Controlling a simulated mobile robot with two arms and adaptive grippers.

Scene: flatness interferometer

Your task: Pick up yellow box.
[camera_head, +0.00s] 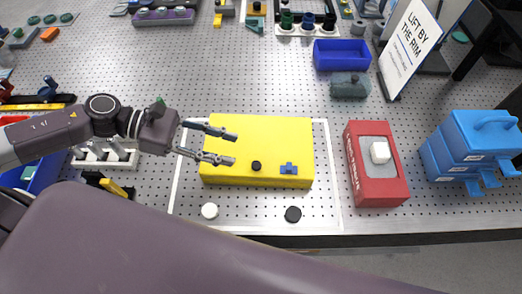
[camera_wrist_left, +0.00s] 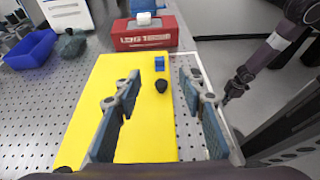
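The yellow box (camera_head: 270,140) lies flat inside a white outline on the perforated table, with a black knob (camera_head: 256,166) and a small blue piece (camera_head: 289,168) on its top. My left gripper (camera_head: 234,148) is open and empty, its fingertips over the box's left part in the head view. In the left wrist view, one finger of the left gripper (camera_wrist_left: 165,88) is over the yellow box (camera_wrist_left: 110,80) and the other is beyond its right edge. Contact cannot be told. A dark gripper at the right of that view, apparently my right one (camera_wrist_left: 228,97), is clear of the box; its fingers are unclear.
A red box (camera_head: 360,185) with a white block stands right of the yellow box, with blue stacked drawers (camera_head: 465,145) farther right. A blue bin (camera_head: 342,55) and a grey-green lidded container (camera_head: 350,86) are behind. White and black discs (camera_head: 293,214) lie in front near the table edge.

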